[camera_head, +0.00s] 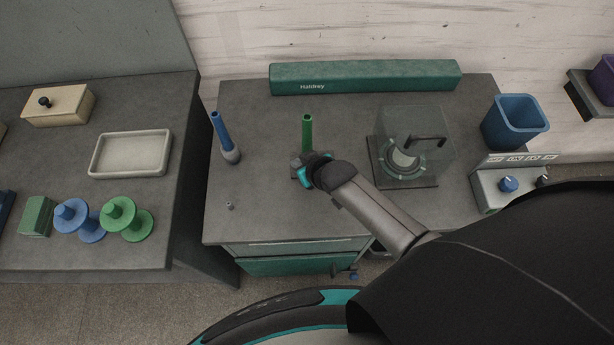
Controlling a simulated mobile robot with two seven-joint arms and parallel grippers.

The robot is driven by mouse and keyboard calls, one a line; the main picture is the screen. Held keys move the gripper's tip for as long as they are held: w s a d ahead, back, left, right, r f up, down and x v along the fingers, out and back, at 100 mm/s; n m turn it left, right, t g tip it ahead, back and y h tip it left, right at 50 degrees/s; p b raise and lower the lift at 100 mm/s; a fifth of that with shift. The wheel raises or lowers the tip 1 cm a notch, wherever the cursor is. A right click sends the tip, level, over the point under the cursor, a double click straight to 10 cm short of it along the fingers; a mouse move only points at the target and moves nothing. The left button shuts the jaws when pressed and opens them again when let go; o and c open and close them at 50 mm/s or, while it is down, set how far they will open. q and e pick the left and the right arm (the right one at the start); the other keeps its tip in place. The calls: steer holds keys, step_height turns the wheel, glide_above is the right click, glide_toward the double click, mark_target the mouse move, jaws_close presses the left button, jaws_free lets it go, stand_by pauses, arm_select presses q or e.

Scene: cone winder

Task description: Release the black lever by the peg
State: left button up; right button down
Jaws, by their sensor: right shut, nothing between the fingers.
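A green upright peg (307,132) stands on the grey table, just behind my right gripper (303,168). The gripper reaches in from the lower right and is low at the foot of the peg. It is shut with nothing held. Its wrist and fingers cover the peg's base, and I cannot make out a black lever there. I cannot tell whether the fingers touch anything. My left gripper is out of view.
A blue peg (221,134) in a grey holder stands left. A clear cover with a black handle (425,138) stands right of my gripper, near a blue bin (515,124) and a control box (497,190). A long green box (365,76) lines the back.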

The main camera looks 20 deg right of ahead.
steer(key=s, duration=0.2)
steer(key=s+p, duration=0.1)
steer(key=shift+d+f, duration=0.35)
steer(key=shift+d, duration=0.05)
steer(key=shift+s+f, duration=0.1)
steer(key=shift+s, duration=0.2)
steer(key=shift+d, duration=0.1)
